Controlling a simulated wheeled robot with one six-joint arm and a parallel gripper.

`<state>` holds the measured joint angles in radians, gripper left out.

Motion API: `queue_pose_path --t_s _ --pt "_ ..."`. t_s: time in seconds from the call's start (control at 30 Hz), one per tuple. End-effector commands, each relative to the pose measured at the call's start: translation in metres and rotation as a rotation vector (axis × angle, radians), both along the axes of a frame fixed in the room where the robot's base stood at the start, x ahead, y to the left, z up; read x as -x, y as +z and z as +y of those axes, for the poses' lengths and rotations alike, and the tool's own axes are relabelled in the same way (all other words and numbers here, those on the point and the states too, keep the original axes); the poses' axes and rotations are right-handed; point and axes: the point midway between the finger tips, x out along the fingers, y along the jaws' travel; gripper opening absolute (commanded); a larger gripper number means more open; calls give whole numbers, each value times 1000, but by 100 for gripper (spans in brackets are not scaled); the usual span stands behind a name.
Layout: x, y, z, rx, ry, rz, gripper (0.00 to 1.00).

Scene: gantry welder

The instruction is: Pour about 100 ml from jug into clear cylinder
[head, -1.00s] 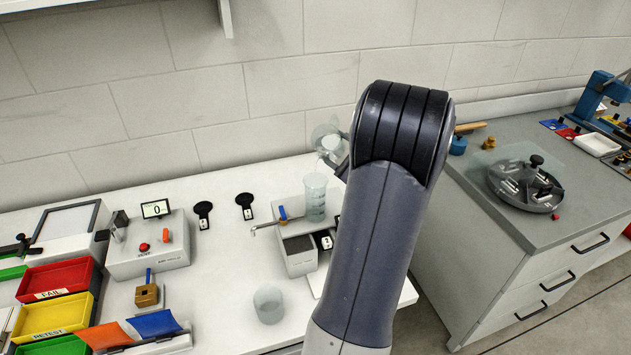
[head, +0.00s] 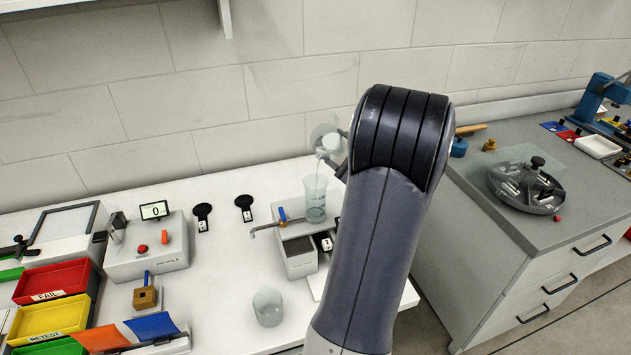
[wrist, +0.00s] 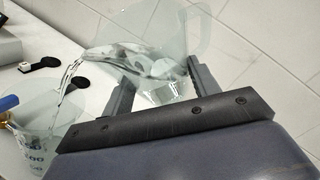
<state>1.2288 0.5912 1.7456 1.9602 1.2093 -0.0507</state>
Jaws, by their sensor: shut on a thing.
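The clear jug (head: 328,138) is tilted above the clear cylinder, and a thin stream runs from its lip down toward the cylinder's mouth. The clear cylinder (head: 316,198) stands upright on the small grey tap unit, with dark markings on its side. In the wrist view the jug (wrist: 185,35) is between the fingers of my gripper (wrist: 155,84), which is shut on it. The stream also shows there, falling into the cylinder (wrist: 40,125) at lower left. My arm hides part of the jug and my gripper in the head view. The liquid level in the cylinder is hard to read.
A tap unit (head: 300,262) with a spout stands under the cylinder. A clear beaker (head: 268,307) is on the bench in front. A test box with display (head: 147,248) and red, yellow and green bins (head: 52,287) are at left. Bench between them is mostly clear.

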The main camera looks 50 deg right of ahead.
Motion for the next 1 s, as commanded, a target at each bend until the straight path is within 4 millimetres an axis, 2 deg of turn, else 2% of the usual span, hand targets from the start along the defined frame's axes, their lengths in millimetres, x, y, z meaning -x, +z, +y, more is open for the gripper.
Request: queue_pose_path --t_s 1.0 --pt "0 8 0 104 0 -41 28"
